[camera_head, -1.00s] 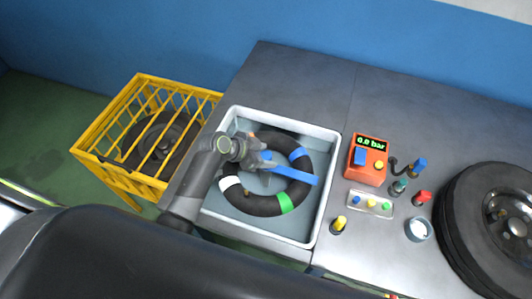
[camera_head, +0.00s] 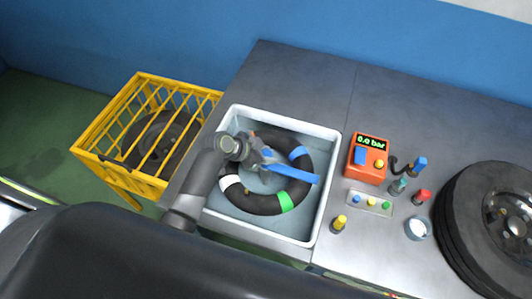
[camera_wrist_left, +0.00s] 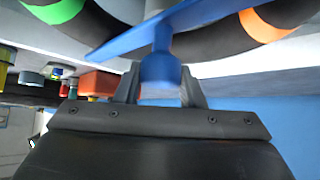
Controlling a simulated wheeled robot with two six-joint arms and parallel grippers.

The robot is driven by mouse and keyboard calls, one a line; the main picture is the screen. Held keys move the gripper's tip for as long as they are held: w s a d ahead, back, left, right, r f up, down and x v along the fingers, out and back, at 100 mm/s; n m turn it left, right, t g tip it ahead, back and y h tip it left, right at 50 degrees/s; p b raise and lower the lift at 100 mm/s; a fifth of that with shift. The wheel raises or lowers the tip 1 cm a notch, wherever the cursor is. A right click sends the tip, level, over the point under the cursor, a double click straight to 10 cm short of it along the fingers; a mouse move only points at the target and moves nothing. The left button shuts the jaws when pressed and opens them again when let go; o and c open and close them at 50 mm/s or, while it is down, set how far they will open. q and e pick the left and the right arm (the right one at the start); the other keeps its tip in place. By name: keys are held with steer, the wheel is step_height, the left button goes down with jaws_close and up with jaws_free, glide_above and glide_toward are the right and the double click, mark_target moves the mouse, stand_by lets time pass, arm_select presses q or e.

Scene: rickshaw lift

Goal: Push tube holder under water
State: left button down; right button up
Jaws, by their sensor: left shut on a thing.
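The blue tube holder (camera_head: 293,173) is a long flat bar with a short handle. My left gripper (camera_head: 262,157) is shut on its handle, and the wrist view shows the handle (camera_wrist_left: 160,72) between the two fingers (camera_wrist_left: 158,92). The bar lies across the black inner tube (camera_head: 262,204), which has white, green and blue bands. An orange band shows in the wrist view. The tube is inside the grey water basin (camera_head: 327,189). I cannot tell how deep the tube sits in the water. My right gripper is not in view.
A yellow cage (camera_head: 91,135) holding a wheel stands left of the basin. Right of it are an orange pressure box (camera_head: 367,159) reading 0.0 bar, several small bottles, a plug tray (camera_head: 370,203), a white cup (camera_head: 418,228) and a large tyre (camera_head: 462,215). The back of the bench is clear.

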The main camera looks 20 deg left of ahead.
mark_target(266, 168)
arm_select(q)
step_height(266, 168, down, 8)
steer(key=b, duration=0.6)
steer(key=shift+s+b, duration=0.1)
steer(key=shift+b, duration=0.25)
steer(key=shift+f, duration=0.3)
steer(key=shift+s, duration=0.1)
steer(key=c, duration=1)
jaws_free()
steer(key=shift+f, duration=0.1)
steer(key=shift+o, duration=0.3)
steer(key=shift+r, duration=0.2)
